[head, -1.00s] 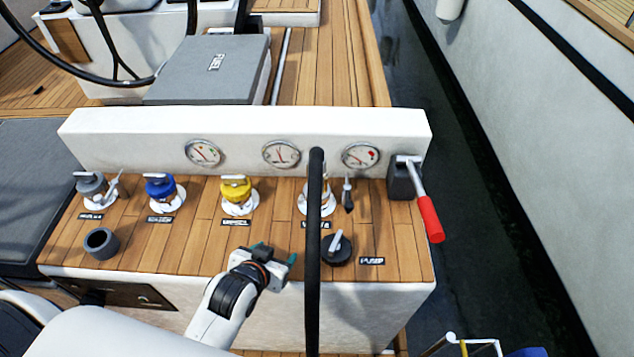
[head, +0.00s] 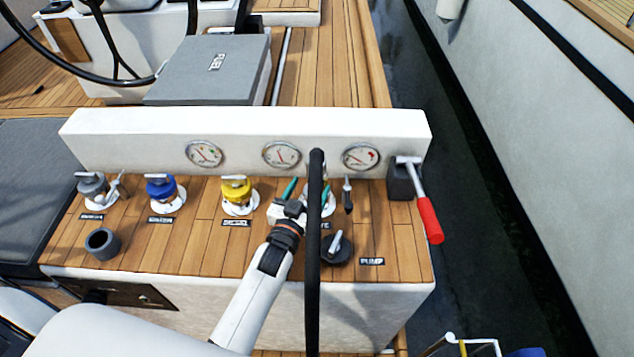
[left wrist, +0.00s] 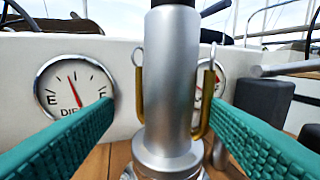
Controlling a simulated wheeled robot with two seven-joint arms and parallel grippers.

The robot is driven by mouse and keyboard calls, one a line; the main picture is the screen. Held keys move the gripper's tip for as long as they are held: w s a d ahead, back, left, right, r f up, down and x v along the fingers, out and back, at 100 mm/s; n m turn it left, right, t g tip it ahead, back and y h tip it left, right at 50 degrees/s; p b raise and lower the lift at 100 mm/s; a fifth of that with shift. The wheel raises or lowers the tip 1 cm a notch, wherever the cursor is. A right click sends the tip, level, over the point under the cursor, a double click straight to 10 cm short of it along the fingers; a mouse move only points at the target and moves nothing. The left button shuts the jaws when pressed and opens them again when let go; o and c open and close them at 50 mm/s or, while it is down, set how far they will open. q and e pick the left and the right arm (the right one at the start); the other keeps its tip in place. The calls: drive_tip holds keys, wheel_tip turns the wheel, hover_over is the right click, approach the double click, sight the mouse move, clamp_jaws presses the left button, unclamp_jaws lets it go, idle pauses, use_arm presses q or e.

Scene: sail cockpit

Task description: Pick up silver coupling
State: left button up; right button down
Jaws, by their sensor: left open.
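The silver coupling (left wrist: 168,85) stands upright in the middle of the left wrist view, a smooth metal cylinder with a brass-coloured lever on each side and a black part at its top. My left gripper (head: 307,192) is open, with one teal finger on either side of the coupling. In the wrist view the fingers look apart from it. In the head view the coupling is mostly hidden behind a black tube (head: 314,250) and my gripper. My right gripper is not in view.
Grey (head: 92,184), blue (head: 161,187) and yellow (head: 237,189) caps stand left on the wooden console. A black knob (head: 337,248) is close right of my wrist. A red-handled lever (head: 430,218) is at the right edge. The white gauge panel (head: 330,122) stands behind.

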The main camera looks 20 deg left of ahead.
use_arm(q)
drive_tip(key=w, duration=0.2)
drive_tip(key=w+d, duration=0.1)
drive_tip(key=w, duration=0.1)
drive_tip(key=shift+w+r+p, duration=0.15)
drive_tip(key=shift+w+p, duration=0.2)
drive_tip(key=shift+w, duration=0.5)
clamp_jaws()
wheel_tip(320, 180, up, 11)
drive_tip(key=shift+f+p, duration=0.1)
drive_tip(key=shift+p, duration=0.6)
wheel_tip(320, 180, up, 2)
drive_tip(key=p, duration=0.2)
drive_tip(key=shift+r+p, duration=0.25)
drive_tip(key=shift+p, duration=0.1)
drive_tip(key=shift+f, duration=0.1)
